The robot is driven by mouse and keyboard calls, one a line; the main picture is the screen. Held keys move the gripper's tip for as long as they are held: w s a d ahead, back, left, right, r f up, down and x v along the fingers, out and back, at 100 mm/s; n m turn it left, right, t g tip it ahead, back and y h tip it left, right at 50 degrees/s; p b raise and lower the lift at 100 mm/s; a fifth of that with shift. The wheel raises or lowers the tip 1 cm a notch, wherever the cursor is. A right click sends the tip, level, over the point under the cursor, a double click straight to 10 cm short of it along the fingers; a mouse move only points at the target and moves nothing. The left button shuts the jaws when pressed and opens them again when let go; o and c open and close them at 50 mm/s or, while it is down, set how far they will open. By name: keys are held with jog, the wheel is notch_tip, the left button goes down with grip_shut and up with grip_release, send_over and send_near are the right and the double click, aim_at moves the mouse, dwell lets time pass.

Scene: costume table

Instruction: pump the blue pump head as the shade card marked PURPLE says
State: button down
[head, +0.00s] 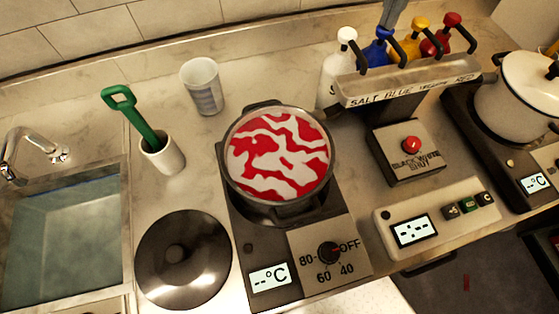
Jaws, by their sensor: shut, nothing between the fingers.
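The blue pump head (379,42) stands in a row of pump bottles behind a rack label reading SALT, BLUE, a blurred word and RED. My gripper (389,22) is shut and empty at the top edge, directly above or just behind the blue pump head. I cannot tell whether it touches the pump head. A pot (331,178) on the hot plate holds red liquid with white swirls. No shade card marked PURPLE shows in this view.
White (347,36), yellow (419,24) and red (451,20) pump heads stand close beside the blue one. A box with a red button (411,145) is in front. A lid (183,258), a cup (203,87), a green-handled tool (135,115) and a sink (68,235) are left. A white pot (515,105) stands right.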

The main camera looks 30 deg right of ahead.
jog(key=shift+f+b, duration=0.5)
jog(key=shift+f, duration=0.15)
jog(key=shift+r, duration=0.2)
jog(key=shift+r+p, duration=0.75)
jog(key=shift+r, duration=0.6)
notch_tip(320, 180, up, 6)
jog(key=p, duration=0.2)
dwell(0.6)
